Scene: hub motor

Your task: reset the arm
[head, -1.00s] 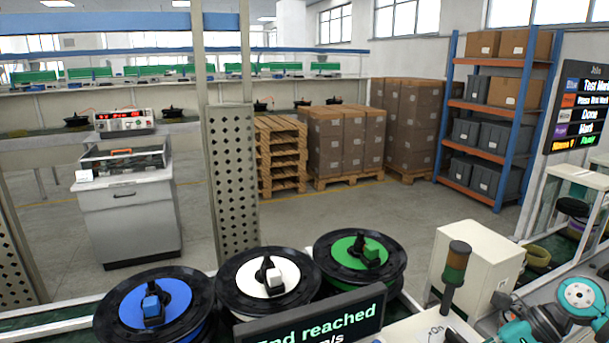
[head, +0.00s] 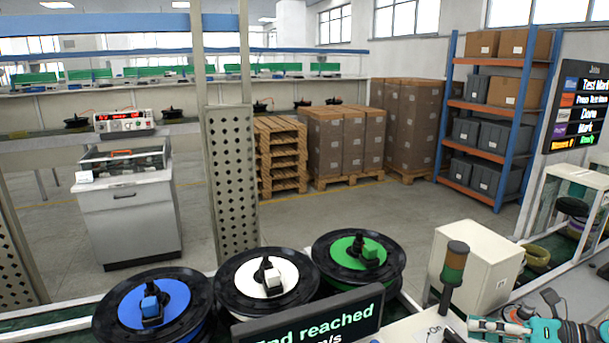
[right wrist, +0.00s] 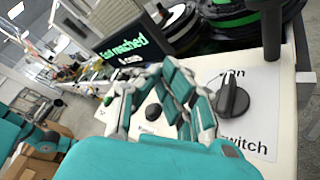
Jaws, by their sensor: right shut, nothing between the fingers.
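My right gripper (head: 476,325) is teal and grey and shows at the lower right edge of the head view, beside the white panel. In the right wrist view the right gripper (right wrist: 152,80) shows its linked fingers over the white panel, near a black knob. It is shut with nothing between its fingers. My left gripper is not in view.
A black rotary switch (right wrist: 232,98) sits on the white panel. The display (head: 315,318) reads "End reached". Blue (head: 150,303), white (head: 268,278) and green (head: 358,254) reels stand behind it. A signal tower (head: 453,265) stands by a cream box (head: 487,250).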

